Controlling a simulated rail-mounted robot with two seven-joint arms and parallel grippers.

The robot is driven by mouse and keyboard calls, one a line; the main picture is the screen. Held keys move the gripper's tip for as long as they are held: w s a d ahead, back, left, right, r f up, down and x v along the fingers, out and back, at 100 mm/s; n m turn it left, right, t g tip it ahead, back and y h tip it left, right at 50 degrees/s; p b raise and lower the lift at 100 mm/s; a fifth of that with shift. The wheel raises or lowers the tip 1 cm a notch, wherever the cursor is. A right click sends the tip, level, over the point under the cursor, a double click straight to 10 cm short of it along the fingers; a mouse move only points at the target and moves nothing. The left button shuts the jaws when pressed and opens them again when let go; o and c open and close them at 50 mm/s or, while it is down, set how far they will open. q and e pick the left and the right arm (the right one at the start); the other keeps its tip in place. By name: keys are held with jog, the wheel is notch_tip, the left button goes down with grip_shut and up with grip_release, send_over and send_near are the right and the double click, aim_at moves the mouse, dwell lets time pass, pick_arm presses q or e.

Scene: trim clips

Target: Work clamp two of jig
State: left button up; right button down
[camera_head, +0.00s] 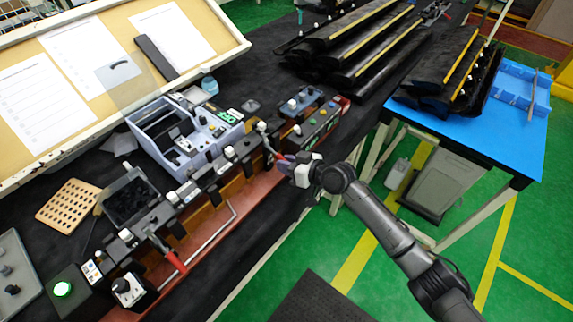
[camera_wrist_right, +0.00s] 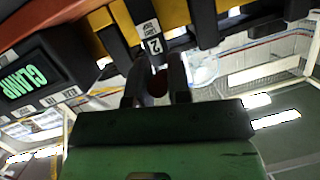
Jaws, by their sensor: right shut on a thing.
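The jig (camera_head: 228,188) is a long row of dark blocks on a reddish-brown base along the table's front edge. My right gripper (camera_head: 288,166) is at its right part, shut on the red handle of a clamp (camera_head: 270,146). In the right wrist view, my gripper's dark fingers (camera_wrist_right: 157,82) sit close together just below a label reading 2 (camera_wrist_right: 153,45); the held handle is mostly hidden there. Another clamp with a red handle (camera_head: 175,262) stands toward the jig's left end, its handle angled down toward the front. My left gripper is not in view.
Dark trim parts (camera_head: 350,45) lie at the back. A blue-topped table (camera_head: 510,150) stands right. A sign reads CLAMP (camera_wrist_right: 24,80).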

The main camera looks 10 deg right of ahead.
jog(key=c, duration=1.1)
grip_release()
jog(key=p+v, duration=0.1)
jog(key=v, duration=1.3)
